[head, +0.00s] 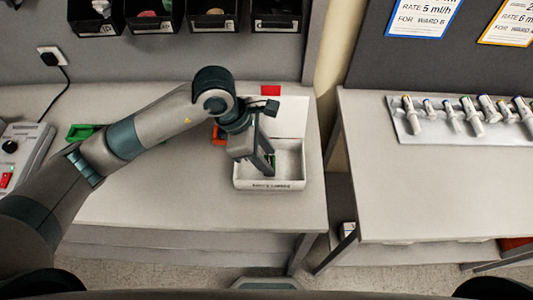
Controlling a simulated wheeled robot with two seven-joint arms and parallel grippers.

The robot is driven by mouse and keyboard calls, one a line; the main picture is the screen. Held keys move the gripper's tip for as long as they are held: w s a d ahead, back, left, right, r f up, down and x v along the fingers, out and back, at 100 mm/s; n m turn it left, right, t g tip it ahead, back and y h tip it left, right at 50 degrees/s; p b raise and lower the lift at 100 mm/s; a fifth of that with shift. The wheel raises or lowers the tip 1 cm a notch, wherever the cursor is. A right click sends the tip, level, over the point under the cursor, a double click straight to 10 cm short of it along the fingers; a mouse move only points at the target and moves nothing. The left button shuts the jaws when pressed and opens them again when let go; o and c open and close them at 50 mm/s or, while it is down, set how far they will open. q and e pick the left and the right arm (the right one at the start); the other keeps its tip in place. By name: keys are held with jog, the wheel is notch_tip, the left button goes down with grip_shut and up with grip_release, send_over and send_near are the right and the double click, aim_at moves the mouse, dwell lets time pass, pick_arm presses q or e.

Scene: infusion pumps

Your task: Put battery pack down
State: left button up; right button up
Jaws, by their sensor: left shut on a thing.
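My left gripper (269,169) points down inside a white tray (292,183) at the right end of the left table. The tray carries a dark label on its front wall, too small to read surely. The gripper is shut on a small green battery pack (272,158), mostly hidden by the fingers. I cannot tell whether the pack touches the tray floor. My right gripper is not in view.
A green object (80,132) and a grey device (22,150) stand on the left table (170,200). An orange-red item (218,135) is partly behind my arm. A rack of syringes (465,122) lies on the right table. A gap separates the tables.

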pick_arm(q)
jog(key=shift+f, duration=0.15)
jog(key=o, duration=1.2)
jog(key=shift+r, duration=0.25)
jog(key=shift+a+r, duration=0.15)
jog(key=shift+b+v, duration=1.6)
jog(key=shift+v, duration=4.2)
